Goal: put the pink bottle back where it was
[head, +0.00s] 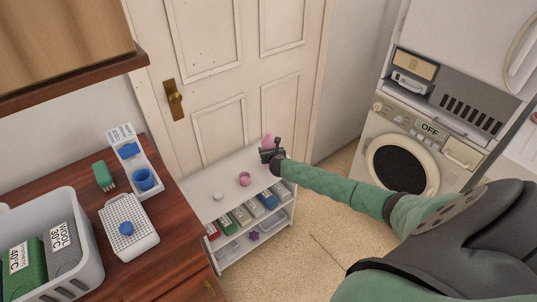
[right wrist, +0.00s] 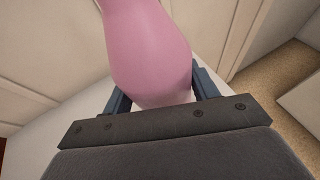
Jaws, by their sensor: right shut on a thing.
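The pink bottle (head: 267,141) is at the far right end of the white shelf unit's top (head: 215,182), near the door. My right gripper (head: 271,153) is shut on it. In the right wrist view the pink bottle (right wrist: 152,50) stands between the two fingers of my right gripper (right wrist: 155,95), and its lower end is paler. I cannot tell whether its base touches the shelf top. A small pink cup or jar (head: 244,179) and a small white round thing (head: 218,196) sit further left on the same top. My left gripper is not in view.
A washing machine (head: 400,160) stands right; floor between is clear.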

